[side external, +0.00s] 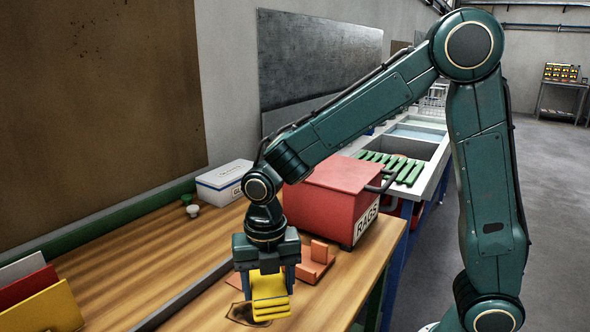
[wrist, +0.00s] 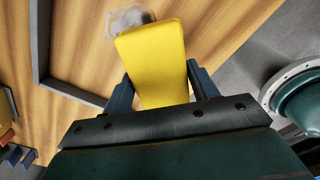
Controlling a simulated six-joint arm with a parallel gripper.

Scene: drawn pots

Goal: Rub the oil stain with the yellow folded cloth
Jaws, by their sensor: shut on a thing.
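My gripper (side external: 268,283) is shut on the yellow folded cloth (side external: 271,307), which hangs below the jaws near the front of the wooden bench. The dark brown oil stain (side external: 238,314) shows on the bench under and to the left of the cloth, which hides part of it. I cannot tell whether the cloth touches the bench. In the wrist view, my gripper (wrist: 158,78) has a finger on each side of the cloth (wrist: 152,45). A pale, glossy patch (wrist: 126,17) shows just past the cloth's far end; I cannot tell if it is the stain.
A red rags box (side external: 335,192) stands behind my gripper, with orange blocks (side external: 316,265) in front of it. A white box (side external: 225,180) is near the wall. A grey strip (side external: 190,297) runs along the bench. Coloured panels (side external: 45,308) stand at the left. Bare wood lies between.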

